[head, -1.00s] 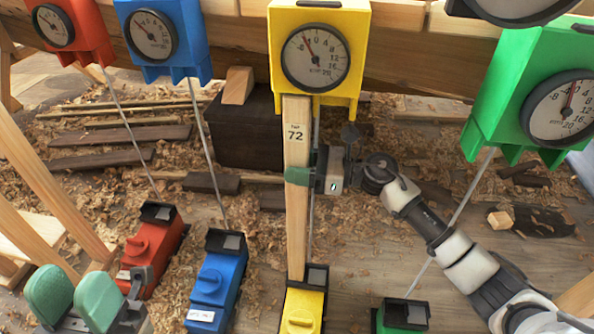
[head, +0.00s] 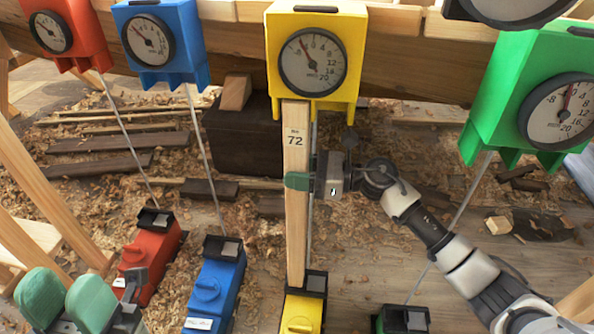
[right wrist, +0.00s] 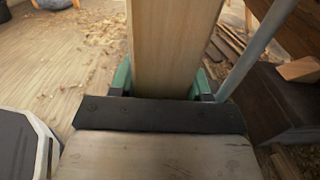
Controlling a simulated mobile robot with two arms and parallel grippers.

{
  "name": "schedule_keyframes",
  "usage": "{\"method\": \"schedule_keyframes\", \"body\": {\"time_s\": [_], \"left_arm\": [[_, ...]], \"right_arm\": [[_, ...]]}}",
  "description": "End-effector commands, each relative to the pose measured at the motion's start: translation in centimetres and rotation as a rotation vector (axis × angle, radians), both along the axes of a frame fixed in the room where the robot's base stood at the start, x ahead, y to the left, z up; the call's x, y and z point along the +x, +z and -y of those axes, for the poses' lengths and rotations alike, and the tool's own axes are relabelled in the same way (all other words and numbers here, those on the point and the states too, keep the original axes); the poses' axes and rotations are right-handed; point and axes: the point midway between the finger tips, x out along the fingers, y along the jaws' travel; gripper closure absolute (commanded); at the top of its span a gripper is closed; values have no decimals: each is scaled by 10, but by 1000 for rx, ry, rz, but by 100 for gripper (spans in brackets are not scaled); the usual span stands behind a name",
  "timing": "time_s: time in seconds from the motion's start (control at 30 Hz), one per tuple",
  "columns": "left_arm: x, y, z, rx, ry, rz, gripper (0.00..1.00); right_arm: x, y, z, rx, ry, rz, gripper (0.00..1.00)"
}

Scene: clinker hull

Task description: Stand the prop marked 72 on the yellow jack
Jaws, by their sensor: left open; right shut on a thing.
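The prop marked 72 (head: 297,225) is a pale wooden post standing about upright in the head view. Its top end is just under the yellow gauge box (head: 276,74); its lower end is at the yellow jack (head: 302,312), by the jack's black cup (head: 315,283). I cannot tell whether the lower end rests on the jack. My right gripper (head: 299,181) is shut on the prop at mid-height; the prop also shows between its green fingers in the right wrist view (right wrist: 172,45). My left gripper (head: 62,296) is open and empty at the lower left.
Red (head: 146,262), blue (head: 211,287) and green (head: 401,319) jacks stand on the floor. Thin rods run up towards gauge boxes of matching colour on the hull planking. A dark block (head: 243,142) stands behind the prop. Shavings and wood scraps litter the floor.

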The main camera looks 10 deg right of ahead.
Motion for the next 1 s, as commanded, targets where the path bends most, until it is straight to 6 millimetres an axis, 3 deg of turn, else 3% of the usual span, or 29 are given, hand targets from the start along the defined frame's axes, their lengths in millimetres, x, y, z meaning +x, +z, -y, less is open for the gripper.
{"method": "schedule_keyframes", "body": {"time_s": [1.0], "left_arm": [[4, 1, 1, -2, 2, 23, 57]], "right_arm": [[1, -7, 1, 2, -1, 4, 100]]}}
